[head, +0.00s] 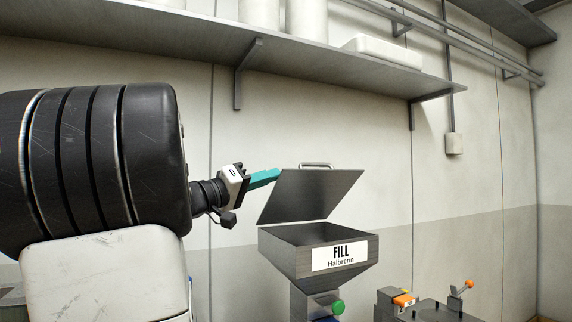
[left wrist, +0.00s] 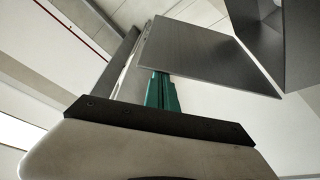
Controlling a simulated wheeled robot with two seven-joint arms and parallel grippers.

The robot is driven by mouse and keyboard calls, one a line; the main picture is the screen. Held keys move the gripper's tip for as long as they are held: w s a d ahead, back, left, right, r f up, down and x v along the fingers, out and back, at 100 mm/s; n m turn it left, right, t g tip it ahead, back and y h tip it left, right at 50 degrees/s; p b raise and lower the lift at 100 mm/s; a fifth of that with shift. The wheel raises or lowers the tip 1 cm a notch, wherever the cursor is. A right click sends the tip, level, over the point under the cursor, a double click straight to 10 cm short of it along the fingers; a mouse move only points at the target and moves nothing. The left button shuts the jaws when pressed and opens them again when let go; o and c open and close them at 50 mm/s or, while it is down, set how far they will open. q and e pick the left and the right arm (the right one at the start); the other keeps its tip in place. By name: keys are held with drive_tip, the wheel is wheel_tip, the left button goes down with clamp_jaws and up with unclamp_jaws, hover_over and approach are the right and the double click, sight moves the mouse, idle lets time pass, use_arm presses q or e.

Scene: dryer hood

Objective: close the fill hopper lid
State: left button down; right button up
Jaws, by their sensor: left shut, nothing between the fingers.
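The fill hopper (head: 318,252) is a dark metal funnel with a white label reading FILL Halbrenn. Its lid (head: 310,196) is open, tilted up and back, with a handle (head: 316,165) at its upper edge. My left gripper (head: 264,178) has teal fingers, is shut and empty, and is at the upper left edge of the lid. In the left wrist view the teal fingers (left wrist: 161,92) run partly behind the lid plate (left wrist: 205,55). Whether they touch it I cannot tell. The hopper body (left wrist: 285,35) shows at the upper right there. My right gripper is not in view.
A wall shelf (head: 230,50) with white containers (head: 306,20) runs above the hopper, held by brackets (head: 238,80). A green knob (head: 338,307) is below the hopper. A machine with an orange-tipped lever (head: 468,284) stands at the lower right. The wall right of the lid is clear.

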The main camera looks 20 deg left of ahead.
use_arm(q)
drive_tip(key=shift+s+d+f+m+g+h, duration=0.3)
drive_tip(key=shift+s+d+f+m+h, duration=0.35)
drive_tip(key=shift+f+m, duration=1.35)
drive_tip(key=shift+s+d+f+m+g+h, duration=0.3)
drive_tip(key=shift+s+d+f+m+h, duration=0.5)
drive_tip(key=shift+f, duration=2.05)
drive_tip(key=shift+s+d+f+m+g+h, duration=0.4)
drive_tip(key=shift+d+f+m, duration=0.3)
drive_tip(key=shift+f+m, duration=1.4)
drive_tip(key=shift+f+n+t, duration=0.3)
drive_tip(key=shift+f, duration=0.15)
drive_tip(key=shift+r, duration=0.1)
